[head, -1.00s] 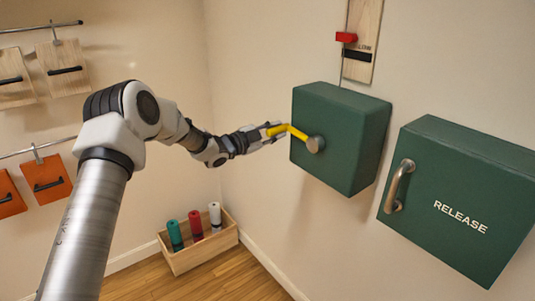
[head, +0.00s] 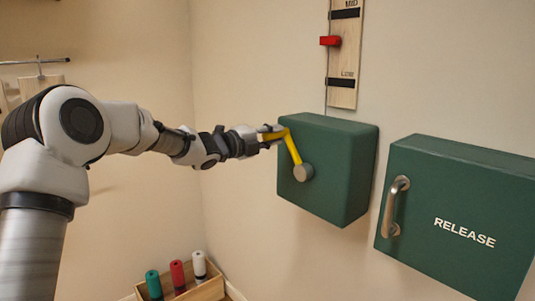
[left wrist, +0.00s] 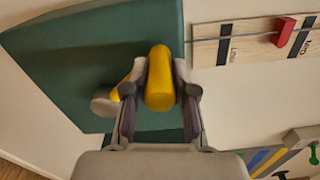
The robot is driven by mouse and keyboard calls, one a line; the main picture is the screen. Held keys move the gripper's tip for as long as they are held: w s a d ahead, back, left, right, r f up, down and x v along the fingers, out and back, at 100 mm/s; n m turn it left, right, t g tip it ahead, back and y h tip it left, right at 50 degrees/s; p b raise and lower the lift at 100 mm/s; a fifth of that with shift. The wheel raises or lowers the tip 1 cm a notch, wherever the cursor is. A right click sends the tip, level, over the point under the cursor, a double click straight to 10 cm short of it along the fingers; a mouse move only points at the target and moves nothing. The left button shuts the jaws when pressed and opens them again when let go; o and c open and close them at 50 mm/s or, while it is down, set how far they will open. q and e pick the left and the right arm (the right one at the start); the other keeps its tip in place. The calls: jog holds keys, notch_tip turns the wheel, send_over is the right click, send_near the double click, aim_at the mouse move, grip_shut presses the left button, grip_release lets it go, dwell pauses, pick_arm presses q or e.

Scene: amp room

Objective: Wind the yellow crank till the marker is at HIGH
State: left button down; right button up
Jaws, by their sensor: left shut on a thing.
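The yellow crank (head: 292,148) is on the front of a green box (head: 345,170) on the wall. Its arm points up and a little left from a grey hub (head: 303,172). My left gripper (head: 272,136) is shut on the crank's handle; the yellow handle end (left wrist: 160,82) shows between the fingers in the left wrist view. The red marker (head: 330,41) sits on a wooden scale board (head: 343,60) above the box, between the LOW band and the MID band, nearer MID. HIGH is not in view. My right gripper is not in view.
A second green box (head: 470,190) lettered RELEASE, with a metal handle (head: 394,206), is on the wall to the right. A wooden crate (head: 208,290) with green, red and white cylinders stands low down. The wall between is bare.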

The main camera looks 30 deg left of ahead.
pick_arm(q)
jog(key=shift+s+d+r+m+b, duration=0.35)
jog(key=shift+d+r+m+b, duration=0.4)
jog(key=shift+m+b, duration=0.2)
jog(key=c, duration=0.9)
grip_release()
jog(key=shift+c, duration=0.2)
jog(key=shift+d, duration=0.3)
jog(key=shift+a+f, duration=0.15)
jog(key=shift+f, duration=0.05)
